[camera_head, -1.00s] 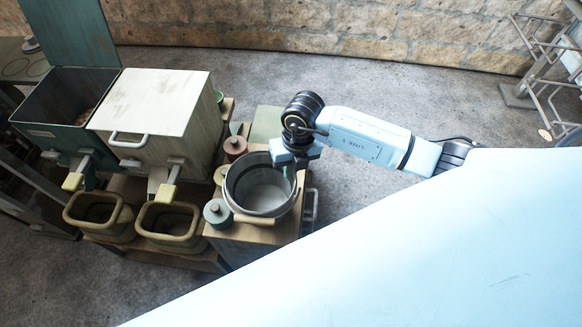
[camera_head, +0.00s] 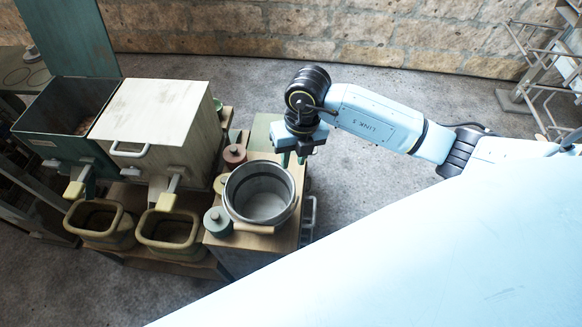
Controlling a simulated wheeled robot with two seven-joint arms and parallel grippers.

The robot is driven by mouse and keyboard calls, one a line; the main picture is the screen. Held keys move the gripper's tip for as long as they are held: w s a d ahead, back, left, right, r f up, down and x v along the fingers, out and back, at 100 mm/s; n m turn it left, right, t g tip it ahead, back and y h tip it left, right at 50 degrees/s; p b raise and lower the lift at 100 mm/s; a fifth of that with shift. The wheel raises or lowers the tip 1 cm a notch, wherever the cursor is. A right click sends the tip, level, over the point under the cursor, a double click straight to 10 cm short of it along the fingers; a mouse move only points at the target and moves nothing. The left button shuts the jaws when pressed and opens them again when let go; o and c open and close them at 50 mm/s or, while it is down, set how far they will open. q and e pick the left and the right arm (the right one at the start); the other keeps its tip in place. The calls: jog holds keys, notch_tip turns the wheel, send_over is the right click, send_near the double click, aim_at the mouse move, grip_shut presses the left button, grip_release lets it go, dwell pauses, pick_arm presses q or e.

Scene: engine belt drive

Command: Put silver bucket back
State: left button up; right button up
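The silver bucket (camera_head: 262,205) stands upright on the wooden top of a small cabinet, its dark rim open upward and its inside pale and empty. A wooden handle (camera_head: 253,228) shows at its near side. My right gripper (camera_head: 293,158) is above the far right of the bucket, apart from its rim. Its fingers point down and look spread, with nothing between them. My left gripper is not in view.
Small lidded pots (camera_head: 217,221) stand close to the left of the bucket. A white lidded bin (camera_head: 155,110) and an open green bin (camera_head: 62,115) are at left, with two yellowish tubs (camera_head: 172,228) below.

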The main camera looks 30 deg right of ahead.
jog(key=shift+d+r, duration=0.15)
jog(key=shift+r, duration=0.8)
jog(key=shift+d+r, duration=0.15)
jog(key=shift+r, duration=0.75)
